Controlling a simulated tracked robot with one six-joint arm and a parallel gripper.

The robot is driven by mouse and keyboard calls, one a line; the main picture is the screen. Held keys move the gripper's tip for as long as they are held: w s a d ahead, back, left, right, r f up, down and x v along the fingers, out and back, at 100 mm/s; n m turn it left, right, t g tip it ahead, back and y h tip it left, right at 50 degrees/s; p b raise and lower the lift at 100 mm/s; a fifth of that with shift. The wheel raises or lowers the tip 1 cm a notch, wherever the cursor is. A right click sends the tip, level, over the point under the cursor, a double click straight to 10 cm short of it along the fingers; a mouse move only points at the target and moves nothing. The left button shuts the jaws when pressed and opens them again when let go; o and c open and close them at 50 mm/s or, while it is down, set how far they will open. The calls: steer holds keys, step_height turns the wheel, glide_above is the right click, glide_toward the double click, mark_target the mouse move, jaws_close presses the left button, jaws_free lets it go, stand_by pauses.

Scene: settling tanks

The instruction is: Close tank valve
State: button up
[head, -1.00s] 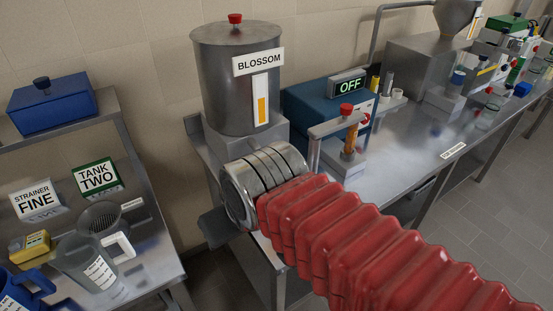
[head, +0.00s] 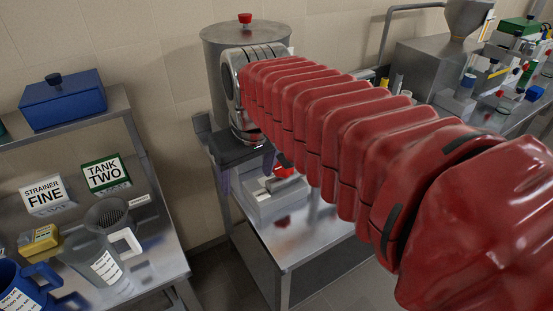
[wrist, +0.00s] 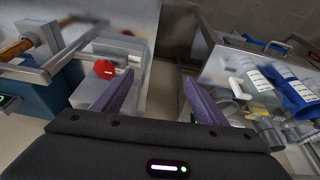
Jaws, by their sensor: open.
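The steel tank (head: 218,70) stands behind my arm, which hides its front and label. A red valve handle (head: 284,162) shows low in front of the tank, just right of my gripper (head: 247,172). The handle (wrist: 104,69) also shows in the wrist view, mounted on a pale block, left of the left finger. My gripper (wrist: 157,88) is open in the wrist view, with two purple-grey fingers spread and nothing between them. The handle is outside the gap; whether a finger touches it I cannot tell.
A side table at left holds a clear jug (head: 95,260), a blue jug (head: 25,285), a strainer (head: 108,214) and sign cards. A blue box (head: 62,100) sits on the shelf above. A metal bar (wrist: 70,58) stands near the handle in the wrist view.

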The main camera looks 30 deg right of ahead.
steer(key=w+d+r+g, duration=0.2)
steer(key=w+d, duration=0.4)
steer(key=d, duration=0.1)
steer(key=g, duration=0.2)
glide_above(281, 167)
steer(key=shift+d+f+y, duration=0.3)
steer(key=shift+d+f, duration=0.05)
steer(key=shift+f, duration=0.05)
step_height(281, 167, down, 14)
steer(key=shift+r, duration=0.1)
stand_by(0.4)
steer(key=shift+c, duration=0.5)
steer(key=c, duration=0.9)
steer(key=shift+a, duration=0.25)
steer(key=shift+c, duration=0.2)
steer(key=shift+d+m, duration=0.15)
steer(key=shift+m, duration=0.15)
